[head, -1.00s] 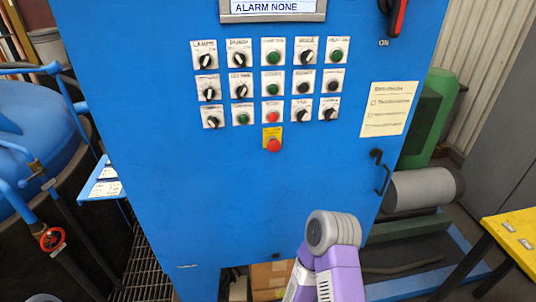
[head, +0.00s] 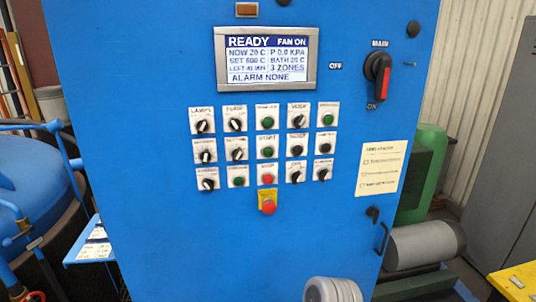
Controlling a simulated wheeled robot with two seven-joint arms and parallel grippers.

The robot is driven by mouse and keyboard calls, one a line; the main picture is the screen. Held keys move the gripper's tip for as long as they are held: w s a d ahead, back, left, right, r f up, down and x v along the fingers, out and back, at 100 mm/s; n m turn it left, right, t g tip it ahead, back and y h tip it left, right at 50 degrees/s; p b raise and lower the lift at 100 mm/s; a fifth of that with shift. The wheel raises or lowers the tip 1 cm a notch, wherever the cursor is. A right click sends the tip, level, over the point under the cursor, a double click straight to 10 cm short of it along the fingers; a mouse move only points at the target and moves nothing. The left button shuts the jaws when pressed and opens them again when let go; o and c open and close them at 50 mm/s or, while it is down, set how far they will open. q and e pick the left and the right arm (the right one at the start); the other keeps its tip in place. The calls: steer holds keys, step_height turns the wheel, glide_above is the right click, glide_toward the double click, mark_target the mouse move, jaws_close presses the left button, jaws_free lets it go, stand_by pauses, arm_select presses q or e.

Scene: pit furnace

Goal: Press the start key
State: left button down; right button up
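The start key (head: 268,152) is a green round button under a label that seems to read START. It sits in the middle column of the middle row of the key panel on the blue cabinet (head: 130,130). A red button (head: 268,179) is directly below it, and a red emergency button on a yellow plate (head: 268,206) is below that. The display (head: 265,59) reads READY, FAN ON and ALARM NONE. Neither gripper is in view; only a grey rounded joint of my arm shows at the bottom edge.
A red-handled main switch (head: 378,72) points toward ON at the upper right. A door handle (head: 380,232) sticks out at the lower right. A blue tank (head: 35,200) stands left, a green machine (head: 425,165) right. A yellow surface (head: 515,283) is at the lower right corner.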

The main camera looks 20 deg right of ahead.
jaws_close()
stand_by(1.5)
